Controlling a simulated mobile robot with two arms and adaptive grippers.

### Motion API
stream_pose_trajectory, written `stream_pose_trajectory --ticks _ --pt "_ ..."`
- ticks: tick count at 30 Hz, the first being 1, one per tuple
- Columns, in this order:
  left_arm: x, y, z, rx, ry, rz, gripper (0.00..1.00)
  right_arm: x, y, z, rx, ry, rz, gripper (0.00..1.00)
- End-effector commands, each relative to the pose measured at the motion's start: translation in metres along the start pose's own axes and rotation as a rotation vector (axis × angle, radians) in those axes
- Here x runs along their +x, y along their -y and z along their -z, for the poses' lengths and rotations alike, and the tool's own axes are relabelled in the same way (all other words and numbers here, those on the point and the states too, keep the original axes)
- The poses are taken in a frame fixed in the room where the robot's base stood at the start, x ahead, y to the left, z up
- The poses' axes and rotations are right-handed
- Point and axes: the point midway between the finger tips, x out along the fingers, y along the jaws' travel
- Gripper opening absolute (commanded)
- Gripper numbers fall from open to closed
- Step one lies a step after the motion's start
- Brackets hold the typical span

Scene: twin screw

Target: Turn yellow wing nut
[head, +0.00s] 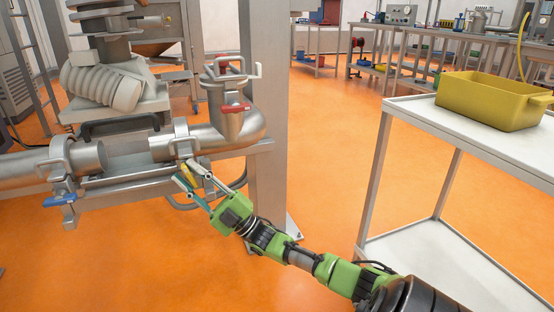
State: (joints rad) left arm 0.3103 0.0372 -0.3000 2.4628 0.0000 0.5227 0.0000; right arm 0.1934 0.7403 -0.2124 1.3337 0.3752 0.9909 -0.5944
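The yellow wing nut (187,178) hangs on the clamp (183,142) around the open end of the middle pipe. It is small and partly hidden by my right gripper. My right gripper (185,171) reaches in from the lower right, with its two fingers spread apart and the yellow wing nut between their tips. I cannot tell whether either finger touches it. A blue wing nut (60,199) sits under the left pipe clamp (60,158). A red wing nut (234,108) is on the upright pipe's clamp. My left gripper is out of view.
A metal post (267,205) stands close to the right of the pipes. A steel ledge (128,182) runs beneath the pipe gap. A white cart (425,108) with a yellow bin (482,101) stands at right. Orange floor (330,150) between post and cart is clear.

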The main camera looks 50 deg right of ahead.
Motion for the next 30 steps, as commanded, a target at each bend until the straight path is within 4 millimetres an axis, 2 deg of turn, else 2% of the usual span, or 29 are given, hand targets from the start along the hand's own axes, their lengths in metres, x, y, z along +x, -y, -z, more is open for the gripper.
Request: stream_pose_trajectory --ticks 1,9,30 --pt "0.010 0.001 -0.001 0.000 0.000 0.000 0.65 0.003 -0.004 0.002 -0.021 -0.003 0.048 0.26" --pt "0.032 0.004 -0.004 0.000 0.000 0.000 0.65 0.003 -0.004 0.002 -0.114 -0.002 0.273 0.26" --pt "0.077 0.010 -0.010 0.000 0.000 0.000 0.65 0.003 -0.003 0.001 -0.335 -0.001 0.798 0.26"
